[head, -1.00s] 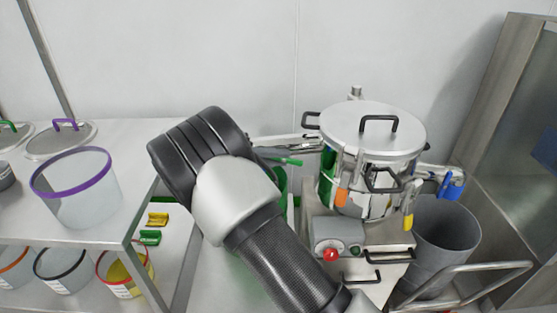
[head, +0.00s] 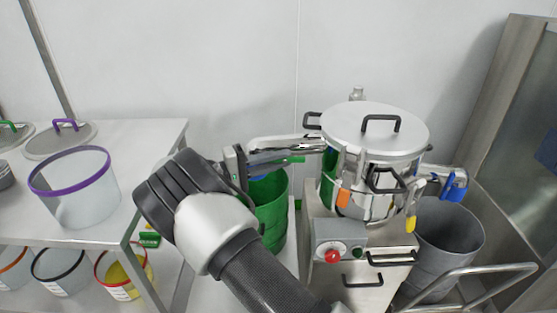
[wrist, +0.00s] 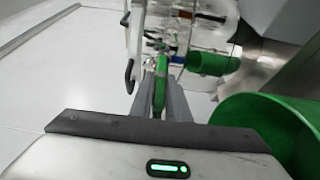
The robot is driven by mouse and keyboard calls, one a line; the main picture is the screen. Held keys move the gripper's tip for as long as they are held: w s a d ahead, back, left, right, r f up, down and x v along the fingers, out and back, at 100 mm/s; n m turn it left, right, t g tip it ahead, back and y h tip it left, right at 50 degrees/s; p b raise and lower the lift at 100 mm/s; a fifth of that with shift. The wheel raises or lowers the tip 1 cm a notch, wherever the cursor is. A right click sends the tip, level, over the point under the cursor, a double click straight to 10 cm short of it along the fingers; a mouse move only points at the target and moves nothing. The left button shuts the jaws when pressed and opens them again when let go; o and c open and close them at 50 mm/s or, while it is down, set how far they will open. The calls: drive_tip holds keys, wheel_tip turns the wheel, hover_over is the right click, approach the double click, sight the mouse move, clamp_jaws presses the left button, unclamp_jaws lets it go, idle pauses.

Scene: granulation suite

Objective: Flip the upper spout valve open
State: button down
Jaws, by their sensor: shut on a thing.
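The sieve machine (head: 372,150) is a steel drum with a flat lid, right of centre in the head view. Its left spout ends in a green tube, seen in the wrist view (wrist: 210,63). A green valve lever (wrist: 160,85) stands between the fingers of my gripper (wrist: 159,95), which is shut on it. In the head view the lever (head: 297,159) shows as a thin green strip by my gripper (head: 285,154), left of the drum. My gripper reaches in from the left. The valve's inside and exact position are hidden.
A green bin (head: 270,215) stands below my gripper; its rim is close in the wrist view (wrist: 265,110). A control box with a red button (head: 332,256) is under the drum. A grey bin (head: 440,240) and blue-ended spout (head: 454,187) are right. A shelf (head: 150,150) is left.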

drive_tip(key=c, duration=1.7)
unclamp_jaws()
drive_tip(key=p+v, duration=0.1)
drive_tip(key=v, duration=0.6)
drive_tip(key=shift+s+a, duration=0.1)
drive_tip(key=shift+a, duration=0.1)
